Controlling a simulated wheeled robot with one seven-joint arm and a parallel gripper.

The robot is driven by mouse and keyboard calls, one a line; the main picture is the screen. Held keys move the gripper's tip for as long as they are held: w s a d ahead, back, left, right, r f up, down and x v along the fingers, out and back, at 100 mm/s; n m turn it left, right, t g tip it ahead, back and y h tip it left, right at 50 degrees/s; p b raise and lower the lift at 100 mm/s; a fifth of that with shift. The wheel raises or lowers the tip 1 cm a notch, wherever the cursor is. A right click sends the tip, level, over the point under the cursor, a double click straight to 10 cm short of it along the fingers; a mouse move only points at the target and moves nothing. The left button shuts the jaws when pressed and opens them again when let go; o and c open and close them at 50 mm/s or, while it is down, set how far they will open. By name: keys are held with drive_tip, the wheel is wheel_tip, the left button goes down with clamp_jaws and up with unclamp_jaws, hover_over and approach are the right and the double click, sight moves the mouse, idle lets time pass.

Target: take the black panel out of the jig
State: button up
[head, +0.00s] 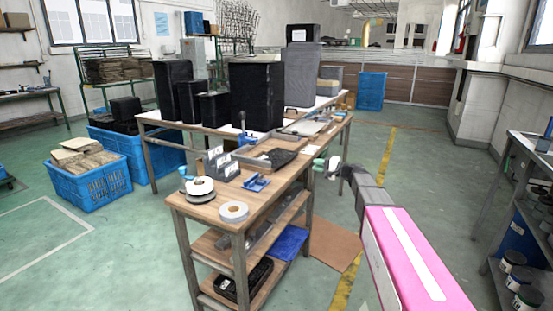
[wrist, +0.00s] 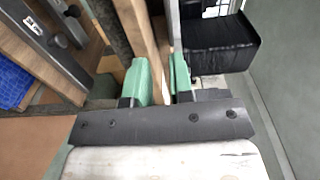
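My gripper (head: 327,165) is beside the right edge of the wooden workbench, with its green fingertips apart. In the wrist view my gripper (wrist: 158,80) is open, and no panel is held between the fingers. A wooden strip shows beyond the gap; I cannot tell how far off it is. A flat black piece (head: 280,157) lies in a shallow tray (head: 251,158) on the bench, left of my gripper. It may be the black panel, but I cannot tell for sure. A small grey stand with white labels (head: 219,166) is left of the tray. I cannot tell which item is the jig.
Blue crates (head: 103,185) stand on the floor at left. A shelf (head: 517,220) stands at right. Some floor right of the bench is clear.

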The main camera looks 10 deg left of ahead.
sight(296, 164)
drive_tip(key=x, duration=0.7)
drive_tip(key=r+x, duration=0.1)
drive_tip(key=x, duration=0.3)
drive_tip(key=shift+w+d, duration=0.1)
clamp_jaws()
